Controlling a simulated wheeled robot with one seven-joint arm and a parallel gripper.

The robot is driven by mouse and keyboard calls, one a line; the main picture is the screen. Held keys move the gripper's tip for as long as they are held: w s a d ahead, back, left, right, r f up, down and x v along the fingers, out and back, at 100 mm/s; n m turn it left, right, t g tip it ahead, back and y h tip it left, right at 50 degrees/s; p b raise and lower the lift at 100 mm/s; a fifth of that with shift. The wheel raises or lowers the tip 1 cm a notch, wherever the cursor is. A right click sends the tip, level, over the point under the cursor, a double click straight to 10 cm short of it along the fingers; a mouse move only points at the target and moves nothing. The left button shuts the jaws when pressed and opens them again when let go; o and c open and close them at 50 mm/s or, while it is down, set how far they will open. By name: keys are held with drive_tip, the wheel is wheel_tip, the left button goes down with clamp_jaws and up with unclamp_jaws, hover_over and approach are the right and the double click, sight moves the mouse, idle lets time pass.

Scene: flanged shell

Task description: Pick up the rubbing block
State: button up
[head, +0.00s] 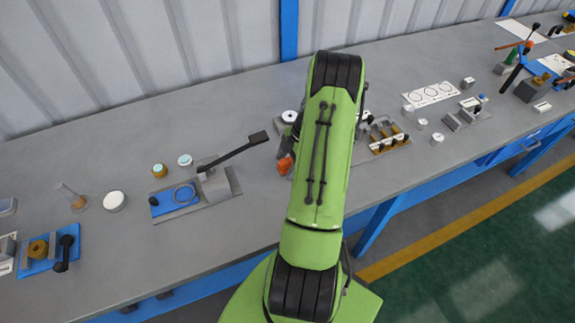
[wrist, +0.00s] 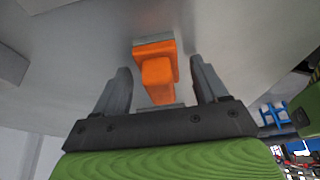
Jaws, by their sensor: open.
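The rubbing block (wrist: 157,74) is an orange block with a grey plate at its far end. In the wrist view it sits between the two fingers of my gripper (wrist: 160,65). My gripper is open, with a visible gap on each side of the orange part. In the head view the orange block (head: 285,164) shows at the left edge of my green arm, which hides most of the gripper and part of the block.
A fixture with a dark lever (head: 232,152) stands on the grey bench (head: 270,225) left of my arm. A fixture with brass parts (head: 387,136) stands close on the right. A corrugated wall (head: 140,45) runs behind the bench. The bench front left of my arm is clear.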

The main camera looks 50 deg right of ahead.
sight(288, 160)
drive_tip(key=c, duration=1.2)
wheel_tip(288, 160, up, 10)
drive_tip(key=shift+r+p, duration=0.1)
drive_tip(key=shift+p, duration=0.25)
